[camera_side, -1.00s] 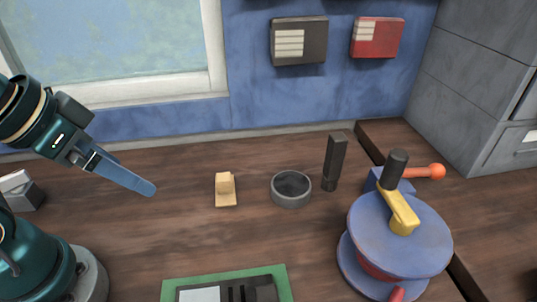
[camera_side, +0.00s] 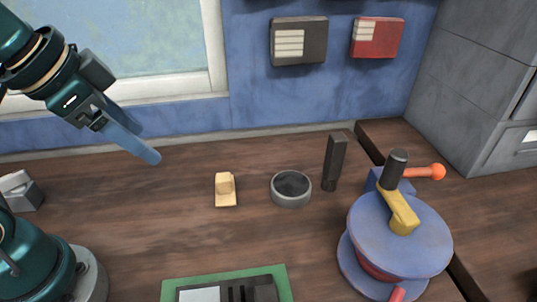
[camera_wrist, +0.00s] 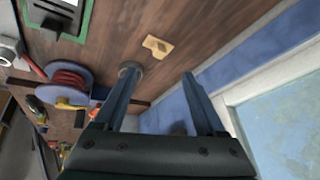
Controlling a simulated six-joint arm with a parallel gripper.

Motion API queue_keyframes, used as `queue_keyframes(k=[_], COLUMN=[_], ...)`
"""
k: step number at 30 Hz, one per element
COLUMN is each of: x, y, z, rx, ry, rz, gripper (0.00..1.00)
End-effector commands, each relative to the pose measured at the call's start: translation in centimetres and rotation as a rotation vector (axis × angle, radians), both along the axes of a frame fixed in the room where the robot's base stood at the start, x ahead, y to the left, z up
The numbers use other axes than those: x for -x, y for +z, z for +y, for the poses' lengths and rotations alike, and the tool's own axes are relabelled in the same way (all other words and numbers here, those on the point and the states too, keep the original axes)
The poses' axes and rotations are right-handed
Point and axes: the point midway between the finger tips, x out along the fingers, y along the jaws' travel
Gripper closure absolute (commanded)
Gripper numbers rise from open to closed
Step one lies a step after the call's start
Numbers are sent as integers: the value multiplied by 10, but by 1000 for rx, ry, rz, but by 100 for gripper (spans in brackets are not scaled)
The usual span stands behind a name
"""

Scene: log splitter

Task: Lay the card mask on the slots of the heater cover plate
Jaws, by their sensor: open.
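The card mask (camera_side: 225,192) is a small tan piece with a raised tab, lying on the wooden bench in the middle of the side view. It also shows in the wrist view (camera_wrist: 157,46). The heater cover plate (camera_side: 262,287) is dark, with black slots and a pale patch, on a green mat (camera_side: 225,274) at the bottom edge, partly cut off. My gripper (camera_side: 148,145) is open and empty, in the air left of the card mask and above the bench. In the wrist view its two blue fingers (camera_wrist: 158,73) are well apart.
A round grey dish (camera_side: 291,188) and an upright dark block (camera_side: 334,163) stand right of the card mask. A blue reel with a yellow crank (camera_side: 403,215) stands farther right. The wall and window (camera_side: 110,45) are behind. Bench between card mask and plate is clear.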

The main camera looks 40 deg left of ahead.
Motion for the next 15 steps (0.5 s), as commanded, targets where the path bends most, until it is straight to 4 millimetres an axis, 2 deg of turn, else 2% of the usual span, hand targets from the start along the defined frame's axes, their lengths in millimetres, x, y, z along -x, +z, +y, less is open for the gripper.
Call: queue_keyframes(k=[4,8,11,15], x=[-31,-61,-83,-111], y=[5,0,-11,-34], z=[-1,-2,-3,-5], rx=[-56,-96,-120,-140], ry=[-114,-214,-284,-369], rz=[58,120,169,246], gripper=[28,28,28,28])
